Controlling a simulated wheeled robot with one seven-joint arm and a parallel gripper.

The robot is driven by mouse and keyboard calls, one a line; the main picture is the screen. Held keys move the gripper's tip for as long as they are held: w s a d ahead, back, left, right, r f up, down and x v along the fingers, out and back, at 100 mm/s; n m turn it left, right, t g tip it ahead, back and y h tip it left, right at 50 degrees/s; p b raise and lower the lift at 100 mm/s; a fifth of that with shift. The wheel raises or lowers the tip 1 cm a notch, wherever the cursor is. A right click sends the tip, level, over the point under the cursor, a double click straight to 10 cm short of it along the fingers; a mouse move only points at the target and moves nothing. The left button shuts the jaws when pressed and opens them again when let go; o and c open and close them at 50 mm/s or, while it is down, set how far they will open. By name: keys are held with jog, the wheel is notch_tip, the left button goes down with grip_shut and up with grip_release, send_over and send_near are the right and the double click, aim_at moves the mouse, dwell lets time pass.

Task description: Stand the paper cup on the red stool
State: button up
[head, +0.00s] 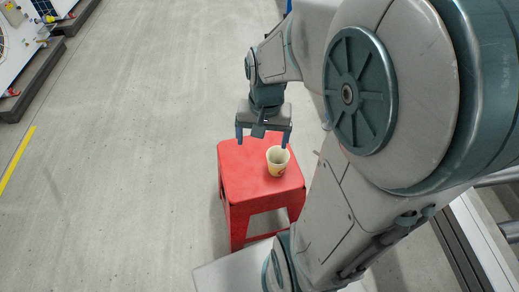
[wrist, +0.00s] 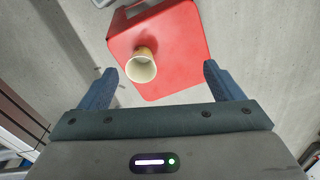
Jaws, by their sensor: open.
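The paper cup (head: 277,163) is pale yellow with a small orange mark and stands upright on the red stool (head: 237,163), toward the right side of its seat. In the wrist view the cup (wrist: 141,66) shows its open rim, on the red seat (wrist: 180,75). My gripper (head: 264,142) is open and empty, its fingers pointing down above the stool seat. In the wrist view my gripper's two blue fingers (wrist: 158,88) are spread wide, with the cup beyond them and apart from both. Nothing is held between the fingers.
Grey concrete floor (head: 120,150) lies free to the left of the stool. A yellow line (head: 17,160) marks the floor at the far left. White equipment on a dark base (head: 30,75) stands at the upper left. Metal rails and a base run along the right edge.

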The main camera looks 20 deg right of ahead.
jog(key=s+a+r+n, duration=0.2)
jog(key=s+a+n, duration=0.1)
jog(key=s+n, duration=0.2)
jog(key=shift+s+a+r+n+t, duration=0.2)
jog(key=shift+s+r+n+t, duration=0.1)
jog(key=shift+s+r+t, duration=0.1)
